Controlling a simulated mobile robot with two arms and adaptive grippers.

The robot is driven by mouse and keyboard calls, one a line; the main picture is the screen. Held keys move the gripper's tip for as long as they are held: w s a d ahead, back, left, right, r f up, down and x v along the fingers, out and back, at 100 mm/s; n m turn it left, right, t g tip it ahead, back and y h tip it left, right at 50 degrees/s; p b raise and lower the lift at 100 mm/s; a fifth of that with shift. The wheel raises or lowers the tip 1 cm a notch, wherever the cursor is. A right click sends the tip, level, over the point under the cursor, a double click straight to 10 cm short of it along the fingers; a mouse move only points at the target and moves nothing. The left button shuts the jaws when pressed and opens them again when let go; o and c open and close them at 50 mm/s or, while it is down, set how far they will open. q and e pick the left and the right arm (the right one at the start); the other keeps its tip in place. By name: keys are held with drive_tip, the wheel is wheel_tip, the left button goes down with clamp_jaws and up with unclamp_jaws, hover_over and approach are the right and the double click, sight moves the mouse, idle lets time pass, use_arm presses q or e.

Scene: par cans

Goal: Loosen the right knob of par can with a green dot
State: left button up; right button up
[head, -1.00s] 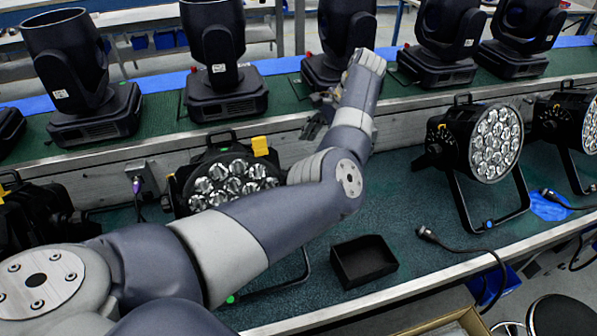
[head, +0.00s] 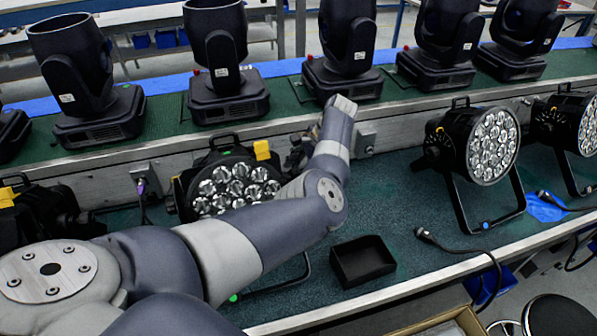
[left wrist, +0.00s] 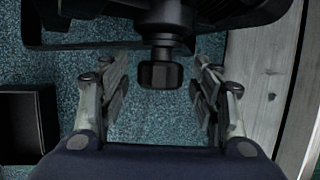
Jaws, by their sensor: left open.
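The par can (head: 232,184) with the green dot (head: 234,298) on its stand stands left of centre on the lower green surface in the head view. My left arm crosses in front of its right side and hides the right knob there. My left gripper (head: 298,152) is beside the can's right side, partly hidden by its own wrist. In the left wrist view, the open left gripper (left wrist: 160,82) has one finger on each side of the black knob (left wrist: 160,74), with visible gaps on both sides. My right gripper is not in view.
An open black box (head: 362,262) sits right of the can. A loose black cable connector (head: 427,235) lies farther right. Another par can (head: 480,145), with a blue dot, stands at the right. Several moving-head lights line the raised shelf behind.

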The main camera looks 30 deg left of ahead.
use_arm(q)
drive_tip(key=c, duration=1.1)
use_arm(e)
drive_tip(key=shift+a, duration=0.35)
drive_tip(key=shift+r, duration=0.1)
